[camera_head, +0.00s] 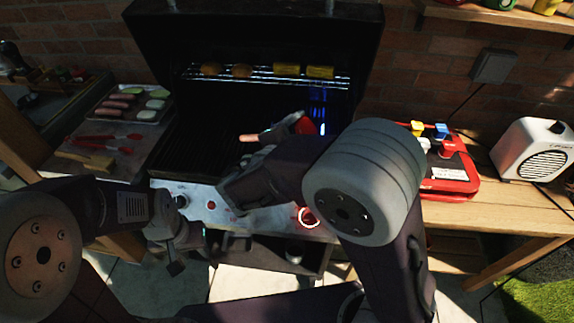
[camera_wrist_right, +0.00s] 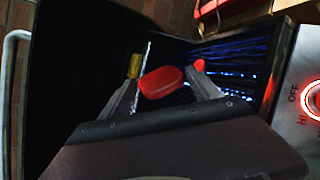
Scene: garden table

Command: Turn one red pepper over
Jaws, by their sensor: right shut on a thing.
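A red pepper (camera_wrist_right: 160,82) sits between the two fingers of my right gripper (camera_wrist_right: 166,80) in the right wrist view. In the head view, red (camera_head: 303,124) shows at my right gripper (camera_head: 283,132), over the grill grate; my arm partly hides it. The gripper is shut on the pepper. A smaller red piece (camera_wrist_right: 199,65) shows by one fingertip in the wrist view; I cannot tell what it is. My left gripper (camera_head: 182,250) is low in front of the grill, away from the food; its jaws are unclear.
The black grill (camera_head: 175,135) has a raised lid and an upper rack (camera_head: 265,76) with corn and brown items. A tan, sausage-like piece (camera_head: 249,137) is near my right gripper. A food tray (camera_head: 150,115) and red tongs (camera_head: 105,139) are left; a red case (camera_head: 470,180) and white radio (camera_head: 535,150) right.

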